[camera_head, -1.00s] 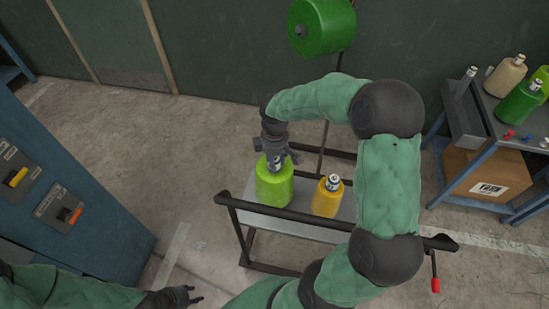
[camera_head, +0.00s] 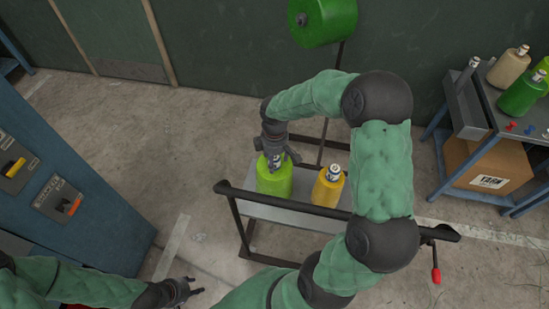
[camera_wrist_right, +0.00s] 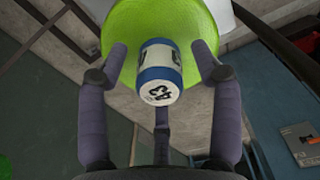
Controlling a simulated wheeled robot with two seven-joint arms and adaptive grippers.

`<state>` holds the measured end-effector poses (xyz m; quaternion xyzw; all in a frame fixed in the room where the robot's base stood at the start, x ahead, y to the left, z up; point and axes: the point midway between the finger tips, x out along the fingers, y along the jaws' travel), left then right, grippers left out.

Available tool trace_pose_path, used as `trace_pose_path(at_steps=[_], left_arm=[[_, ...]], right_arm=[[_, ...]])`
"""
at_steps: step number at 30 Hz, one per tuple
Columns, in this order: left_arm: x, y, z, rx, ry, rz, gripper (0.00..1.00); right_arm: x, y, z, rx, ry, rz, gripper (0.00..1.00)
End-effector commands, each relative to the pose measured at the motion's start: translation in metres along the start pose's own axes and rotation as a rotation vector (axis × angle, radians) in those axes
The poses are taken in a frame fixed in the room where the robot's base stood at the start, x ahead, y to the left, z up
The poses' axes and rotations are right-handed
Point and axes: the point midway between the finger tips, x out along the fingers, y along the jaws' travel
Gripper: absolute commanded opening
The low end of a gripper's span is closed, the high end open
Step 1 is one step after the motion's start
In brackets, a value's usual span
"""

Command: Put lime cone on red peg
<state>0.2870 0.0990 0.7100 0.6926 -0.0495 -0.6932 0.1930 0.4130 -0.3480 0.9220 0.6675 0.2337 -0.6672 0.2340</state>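The lime cone (camera_head: 274,180) stands upright on the grey trolley shelf, beside a yellow cone (camera_head: 327,188). My right gripper (camera_head: 277,160) is over its top. In the right wrist view, the spread fingers of my right gripper (camera_wrist_right: 160,75) surround the blue and white tube tip of the lime cone (camera_wrist_right: 140,22), with gaps on both sides. My left gripper (camera_head: 197,286) is low at the left, fingers apart and empty, away from the cones. A small red peg-like piece (camera_head: 511,126) shows on the blue bench at the right; its shape is too small to tell.
The trolley (camera_head: 290,216) has dark rails and a red-ended lever (camera_head: 436,276). The blue bench (camera_head: 470,150) holds a beige cone (camera_head: 508,70) and a green cone (camera_head: 522,97). A large green cone (camera_head: 322,20) is on a post behind. A blue cabinet (camera_head: 75,200) stands left.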

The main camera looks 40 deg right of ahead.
Motion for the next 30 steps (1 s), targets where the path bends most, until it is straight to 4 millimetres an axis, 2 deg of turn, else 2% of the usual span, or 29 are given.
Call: trace_pose_path(at_steps=[7, 11, 24, 30], left_arm=[[-0.001, 0.0, 0.0, 0.0, 0.0, 0.0, 0.4], [-0.004, 0.002, 0.0, 0.0, 0.0, 0.0, 0.4], [-0.023, 0.008, 0.001, 0.0, 0.0, 0.0, 0.4], [-0.027, 0.009, 0.001, 0.0, 0.0, 0.0, 0.4]], right_arm=[[-0.002, 0.0, 0.0, 0.0, 0.0, 0.0, 0.65], [-0.013, 0.001, -0.001, 0.0, 0.001, 0.002, 0.65], [-0.096, 0.001, 0.0, 0.001, 0.002, 0.003, 0.65], [-0.117, 0.0, 0.0, 0.0, 0.001, 0.001, 0.65]])
